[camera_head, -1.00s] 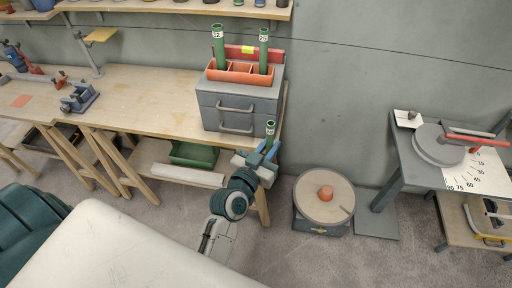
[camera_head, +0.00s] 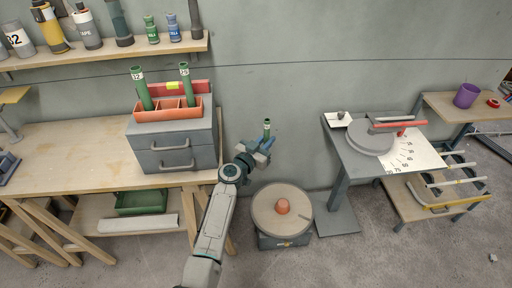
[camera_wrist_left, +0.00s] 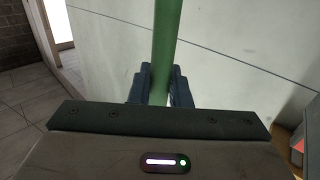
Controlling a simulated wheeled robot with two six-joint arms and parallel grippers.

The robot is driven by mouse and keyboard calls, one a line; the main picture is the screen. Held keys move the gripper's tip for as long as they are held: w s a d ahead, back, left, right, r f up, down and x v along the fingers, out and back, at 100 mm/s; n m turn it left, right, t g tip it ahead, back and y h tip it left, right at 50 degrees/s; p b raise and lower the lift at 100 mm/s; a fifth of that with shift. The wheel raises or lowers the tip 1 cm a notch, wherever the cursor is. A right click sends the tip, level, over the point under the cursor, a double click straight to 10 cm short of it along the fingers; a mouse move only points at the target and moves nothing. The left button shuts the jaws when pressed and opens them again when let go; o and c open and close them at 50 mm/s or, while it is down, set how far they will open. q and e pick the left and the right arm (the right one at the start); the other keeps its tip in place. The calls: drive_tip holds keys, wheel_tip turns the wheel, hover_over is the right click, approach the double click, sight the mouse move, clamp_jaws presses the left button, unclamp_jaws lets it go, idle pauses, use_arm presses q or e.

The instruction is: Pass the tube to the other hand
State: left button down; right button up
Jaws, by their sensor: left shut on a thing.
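My left gripper (camera_head: 260,149) is shut on a green tube (camera_head: 267,127), which stands roughly upright between the fingers and has a pale label near its top. In the left wrist view the green tube (camera_wrist_left: 164,50) rises between the two blue-grey fingers (camera_wrist_left: 160,84). The gripper is held in the air right of the grey drawer box, above and behind the round reel stand. Two other green tubes, marked 12 (camera_head: 141,88) and 15 (camera_head: 186,84), stand in the orange tray (camera_head: 167,113) on the drawer box. My right gripper does not show.
The grey drawer box (camera_head: 172,146) stands on the wooden workbench (camera_head: 60,150). A round reel stand (camera_head: 283,222) with an orange hub is on the floor. A grey bending table (camera_head: 350,160) stands to the right, with a wooden cart (camera_head: 440,190) beyond it. Floor between them is open.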

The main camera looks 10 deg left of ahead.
use_arm(q)
drive_tip(key=shift+w+d+f, duration=0.2)
drive_tip(key=shift+w+d, duration=0.1)
drive_tip(key=shift+w, duration=0.25)
use_arm(e)
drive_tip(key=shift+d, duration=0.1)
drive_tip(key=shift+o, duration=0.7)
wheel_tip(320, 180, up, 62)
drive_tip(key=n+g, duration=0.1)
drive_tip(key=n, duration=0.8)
hover_over(266, 139)
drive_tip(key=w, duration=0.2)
use_arm(q)
wheel_tip(266, 139, down, 12)
drive_tip(key=shift+h, duration=0.3)
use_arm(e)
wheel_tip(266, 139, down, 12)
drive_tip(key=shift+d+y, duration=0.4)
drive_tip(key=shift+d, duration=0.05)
